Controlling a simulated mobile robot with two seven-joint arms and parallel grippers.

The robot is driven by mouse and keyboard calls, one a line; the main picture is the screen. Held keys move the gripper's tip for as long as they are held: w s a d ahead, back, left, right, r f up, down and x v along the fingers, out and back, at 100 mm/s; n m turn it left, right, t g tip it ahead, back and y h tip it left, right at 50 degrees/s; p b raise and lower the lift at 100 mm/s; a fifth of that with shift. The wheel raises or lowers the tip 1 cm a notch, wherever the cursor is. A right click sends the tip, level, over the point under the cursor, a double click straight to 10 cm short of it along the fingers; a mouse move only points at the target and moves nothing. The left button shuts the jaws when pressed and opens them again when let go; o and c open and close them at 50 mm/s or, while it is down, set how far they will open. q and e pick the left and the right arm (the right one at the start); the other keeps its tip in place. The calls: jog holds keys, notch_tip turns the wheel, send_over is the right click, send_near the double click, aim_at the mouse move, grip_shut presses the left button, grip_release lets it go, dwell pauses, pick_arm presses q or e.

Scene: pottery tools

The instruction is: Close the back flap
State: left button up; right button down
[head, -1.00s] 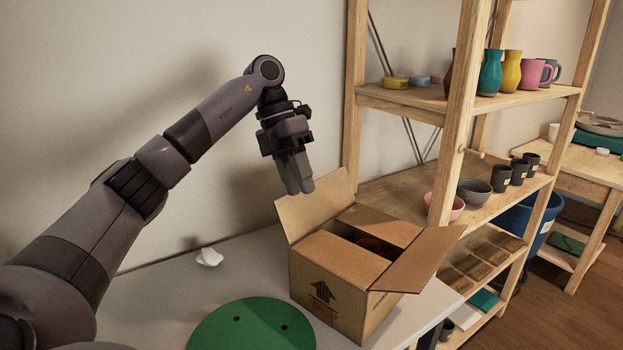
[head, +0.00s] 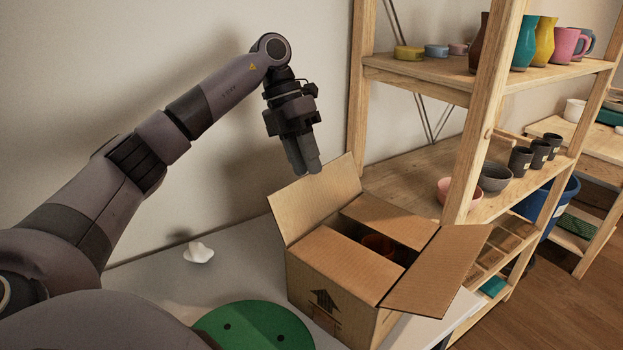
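The open cardboard box (head: 327,311) stands on the grey table. Its flap at the back left (head: 316,198) stands up and leans outward. The flap on the right (head: 437,272) is also open and slants outward. The near flap (head: 340,266) and the far flap (head: 392,219) lie folded inward, with a gap between them. An orange-brown pot (head: 378,245) shows partly in the gap. My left gripper (head: 303,160) points down at the top edge of the back-left flap, fingers together and empty. I cannot tell whether it touches the flap. My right gripper is out of view.
A wooden shelf (head: 485,110) with vases, mugs and bowls stands close behind and right of the box. A green round mat (head: 255,325) and a small white object (head: 198,253) lie on the table (head: 165,275). The wall is close behind my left arm.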

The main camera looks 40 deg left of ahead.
aim_at(311, 178)
pick_arm(q)
jog(key=shift+x, duration=2)
grip_shut()
